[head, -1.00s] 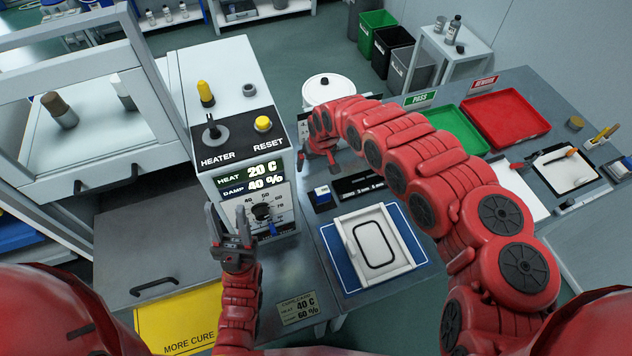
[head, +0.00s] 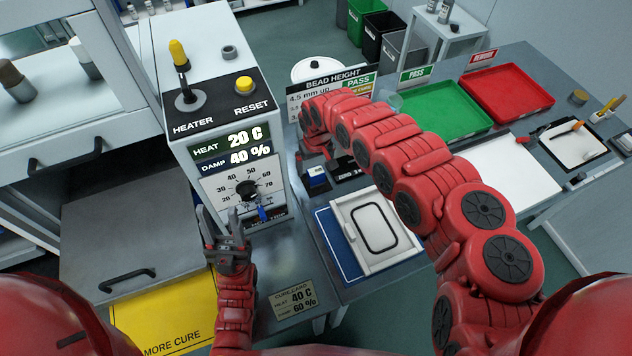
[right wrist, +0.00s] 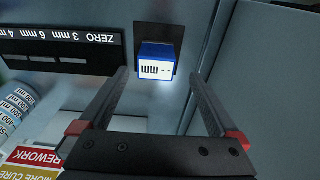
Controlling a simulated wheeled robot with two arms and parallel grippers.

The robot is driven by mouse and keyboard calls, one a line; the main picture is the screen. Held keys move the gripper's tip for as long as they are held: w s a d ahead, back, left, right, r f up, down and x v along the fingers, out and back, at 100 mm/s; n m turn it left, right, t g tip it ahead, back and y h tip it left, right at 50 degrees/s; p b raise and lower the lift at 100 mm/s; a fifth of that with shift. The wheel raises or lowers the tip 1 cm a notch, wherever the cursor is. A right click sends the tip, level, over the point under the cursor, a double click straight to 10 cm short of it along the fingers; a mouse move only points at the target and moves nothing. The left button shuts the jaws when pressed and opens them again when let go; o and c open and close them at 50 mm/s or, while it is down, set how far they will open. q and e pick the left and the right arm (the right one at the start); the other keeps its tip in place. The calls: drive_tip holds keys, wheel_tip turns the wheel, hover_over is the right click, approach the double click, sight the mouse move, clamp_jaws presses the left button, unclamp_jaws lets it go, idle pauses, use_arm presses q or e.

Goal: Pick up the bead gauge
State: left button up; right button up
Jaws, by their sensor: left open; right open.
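The bead gauge appears to be the small blue block with a white "mm" display face. It stands on a dark pad at the back of the bench in the head view (head: 317,178). In the right wrist view the gauge (right wrist: 160,58) sits ahead of and between the fingertips, with no visible contact. My right gripper (head: 318,150) is open and empty, just behind the gauge in the head view, partly hidden by my own arm. My left gripper (head: 219,214) is open and empty, pointing up in front of the heater box.
A black step block (right wrist: 60,45) marked ZERO, 3 mm, 6 mm lies beside the gauge. A white panel (head: 372,232) with a black bead loop lies on a blue mat. The heater box (head: 215,140) stands left. Green (head: 440,117) and red (head: 507,93) trays are at the back right.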

sight(316, 171)
drive_tip(key=f+b, duration=0.2)
drive_tip(key=f, duration=0.1)
drive_tip(key=f+b, duration=0.2)
drive_tip(key=shift+w+d, duration=0.1)
drive_tip(key=shift+d, duration=0.15)
drive_tip(key=shift+w+f, duration=0.1)
drive_tip(key=shift+r, duration=0.2)
drive_tip(key=shift+c, duration=0.6)
clamp_jaws()
